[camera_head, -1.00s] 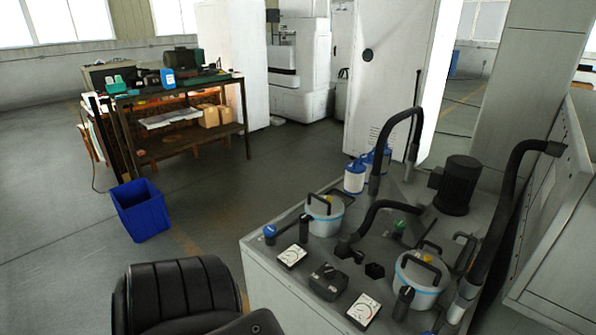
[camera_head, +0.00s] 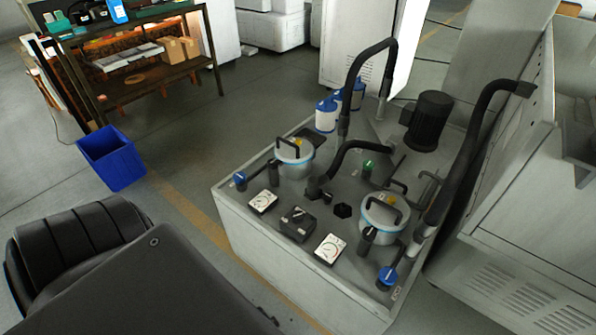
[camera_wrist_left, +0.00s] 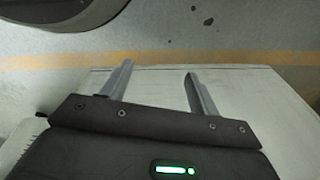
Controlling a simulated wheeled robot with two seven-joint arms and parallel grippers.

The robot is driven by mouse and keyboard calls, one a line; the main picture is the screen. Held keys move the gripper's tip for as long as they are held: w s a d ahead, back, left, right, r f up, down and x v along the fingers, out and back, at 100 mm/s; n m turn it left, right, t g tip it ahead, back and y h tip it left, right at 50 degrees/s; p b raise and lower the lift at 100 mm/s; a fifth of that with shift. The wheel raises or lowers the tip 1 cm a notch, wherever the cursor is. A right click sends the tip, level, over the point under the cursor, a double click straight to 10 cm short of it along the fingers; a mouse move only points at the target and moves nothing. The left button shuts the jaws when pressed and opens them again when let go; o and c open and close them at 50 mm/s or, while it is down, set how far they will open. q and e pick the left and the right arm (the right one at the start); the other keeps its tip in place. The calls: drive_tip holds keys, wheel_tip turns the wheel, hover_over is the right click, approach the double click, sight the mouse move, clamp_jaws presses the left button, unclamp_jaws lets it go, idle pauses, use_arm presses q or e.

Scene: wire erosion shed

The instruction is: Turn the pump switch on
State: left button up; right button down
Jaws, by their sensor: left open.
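The pump switch seems to be the small black box with a rotary knob (camera_head: 299,223) on the near part of the grey unit's top (camera_head: 240,203). It sits between two white dial gauges (camera_head: 263,201) (camera_head: 331,249). I cannot read its setting. My left gripper (camera_wrist_left: 157,75) shows in the left wrist view, open and empty, above the pale side or edge of a cabinet. The switch is not visible in that wrist view. Neither gripper shows in the head view.
Two lidded filter pots (camera_head: 295,158) (camera_head: 384,219), blue-handled valves (camera_head: 387,276), black hoses (camera_head: 357,75) and a motor (camera_head: 428,121) crowd the unit's top. A blue bin (camera_head: 112,158) stands on the floor at left. A workbench (camera_head: 150,85) is behind it.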

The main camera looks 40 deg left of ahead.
sight(298, 215)
use_arm(q)
drive_tip(key=shift+m+g+y, duration=0.4)
drive_tip(key=shift+y, duration=0.1)
drive_tip(key=w+a+r+p, duration=0.2)
drive_tip(key=w+a+r, duration=0.1)
drive_tip(key=w+r, duration=0.4)
drive_tip(key=w+a+r+p, duration=0.2)
drive_tip(key=w+r, duration=0.5)
drive_tip(key=r, duration=0.3)
drive_tip(key=w+a+r+p, duration=0.2)
drive_tip(key=w+a+r, duration=0.1)
drive_tip(key=w+r, duration=0.4)
drive_tip(key=shift+w+a+r, duration=0.1)
drive_tip(key=shift+a+r, duration=0.25)
drive_tip(key=shift+r, duration=0.5)
drive_tip(key=w+a+r+g+h+p, duration=0.1)
drive_tip(key=w+a+r+p, duration=0.2)
drive_tip(key=w+r, duration=0.7)
drive_tip(key=shift+m, duration=0.4)
drive_tip(key=f, duration=0.3)
drive_tip(key=s+f, duration=0.1)
drive_tip(key=f, duration=0.1)
drive_tip(key=s+f, duration=0.1)
drive_tip(key=f, duration=0.2)
drive_tip(key=shift+a+f, duration=0.2)
drive_tip(key=shift+f, duration=0.15)
